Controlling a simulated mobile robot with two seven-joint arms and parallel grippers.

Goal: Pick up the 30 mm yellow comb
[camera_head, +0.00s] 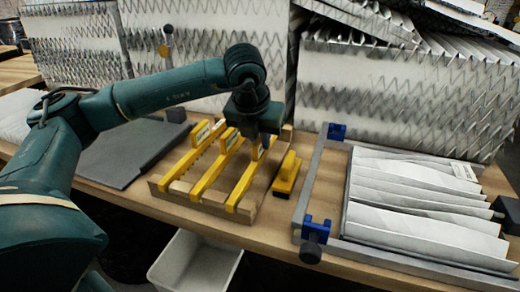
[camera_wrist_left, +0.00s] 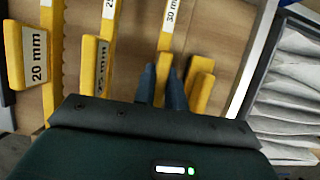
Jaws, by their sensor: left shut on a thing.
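The 30 mm yellow comb (camera_head: 243,184) is the rightmost of three long yellow combs in a wooden rack (camera_head: 215,208). Its "30 mm" label shows in the left wrist view (camera_wrist_left: 168,30). My left gripper (camera_head: 260,138) points down over the comb's far part. In the left wrist view its two dark fingers (camera_wrist_left: 162,88) stand on either side of this comb and are shut on it. The comb still appears to lie along the rack; any small lift cannot be told. The 20 mm comb (camera_wrist_left: 38,65) and the middle comb (camera_wrist_left: 97,65) lie to its left. My right gripper is not in view.
A yellow block-like tool with a dark underside (camera_head: 286,178) lies close right of the rack. Further right is a metal frame (camera_head: 311,190) with blue clamps around a pleated white filter (camera_head: 420,205). A dark grey mat (camera_head: 125,152) lies left. Tall filters stand behind.

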